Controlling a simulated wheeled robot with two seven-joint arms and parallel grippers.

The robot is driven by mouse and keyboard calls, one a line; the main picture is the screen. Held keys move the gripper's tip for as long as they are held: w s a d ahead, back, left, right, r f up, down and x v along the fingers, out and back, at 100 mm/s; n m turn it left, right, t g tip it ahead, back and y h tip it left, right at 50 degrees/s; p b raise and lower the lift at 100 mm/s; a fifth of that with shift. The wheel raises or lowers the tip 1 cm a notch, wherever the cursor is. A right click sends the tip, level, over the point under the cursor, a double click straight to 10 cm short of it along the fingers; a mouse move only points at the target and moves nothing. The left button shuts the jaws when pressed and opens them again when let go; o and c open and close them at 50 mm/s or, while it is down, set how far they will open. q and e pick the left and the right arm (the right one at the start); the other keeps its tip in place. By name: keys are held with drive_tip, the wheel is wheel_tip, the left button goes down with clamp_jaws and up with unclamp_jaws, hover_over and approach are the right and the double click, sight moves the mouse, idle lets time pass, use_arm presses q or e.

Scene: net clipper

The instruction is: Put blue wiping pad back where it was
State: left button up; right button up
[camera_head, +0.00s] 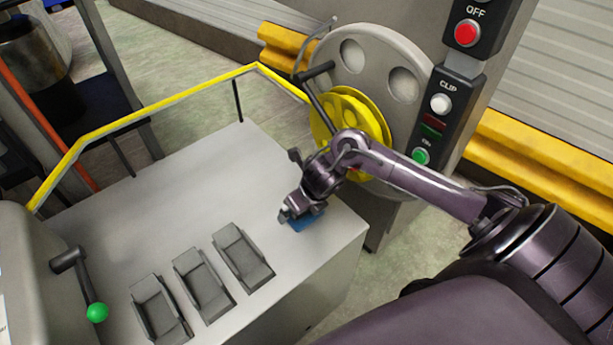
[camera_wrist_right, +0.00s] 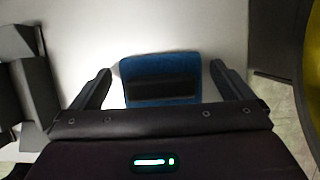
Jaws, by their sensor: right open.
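The blue wiping pad (camera_head: 303,222) lies on the light table top near its right corner, partly hidden by my right gripper in the head view. In the right wrist view the pad (camera_wrist_right: 160,68) shows as a blue block with a dark band across its middle. My right gripper (camera_head: 290,212) is just above the pad. In the right wrist view its two fingers (camera_wrist_right: 160,78) are open, one on each side of the pad, with a gap on both sides. I cannot tell whether the pad touches the table fully. My left gripper is not in view.
The table top (camera_head: 160,195) is clear behind several grey holders (camera_head: 205,280). A yellow rail (camera_head: 150,115) runs along its back. A yellow wheel (camera_head: 345,120) on a grey disc and a button panel (camera_head: 440,105) stand right of my gripper. A green-knobbed lever (camera_head: 96,312) is at left.

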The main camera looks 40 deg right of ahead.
sight(312, 219)
drive_tip(key=p+v, duration=0.2)
drive_tip(key=v, duration=0.9)
drive_tip(key=shift+r, duration=0.25)
drive_tip(key=shift+s+d, duration=0.1)
drive_tip(key=shift+s, duration=0.05)
